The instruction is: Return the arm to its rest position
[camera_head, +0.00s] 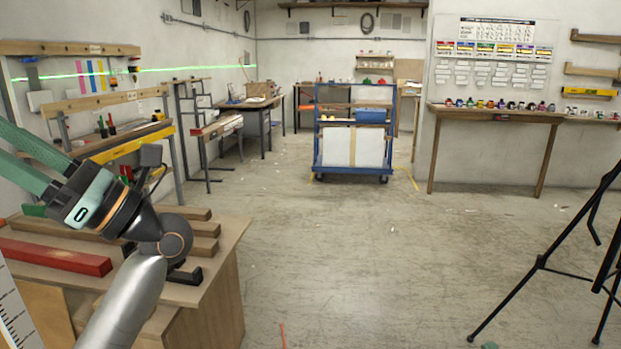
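My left arm comes in from the bottom left as a silver link and bends at a round grey wrist joint. My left gripper (24,160) has a black and teal body and two teal fingers. The fingers point up and left and run out of the picture. A strip of space shows between them, but their tips are cut off, so I cannot tell whether they are shut or holding something. The gripper body is in front of and above a wooden bench (215,268) in this view. My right gripper and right arm are not in view.
A red bar (55,257) and wooden blocks (203,246) lie on the bench under the arm. A blue cart (315,150) stands mid-room. A black tripod (540,263) stands at right. The central floor is largely clear.

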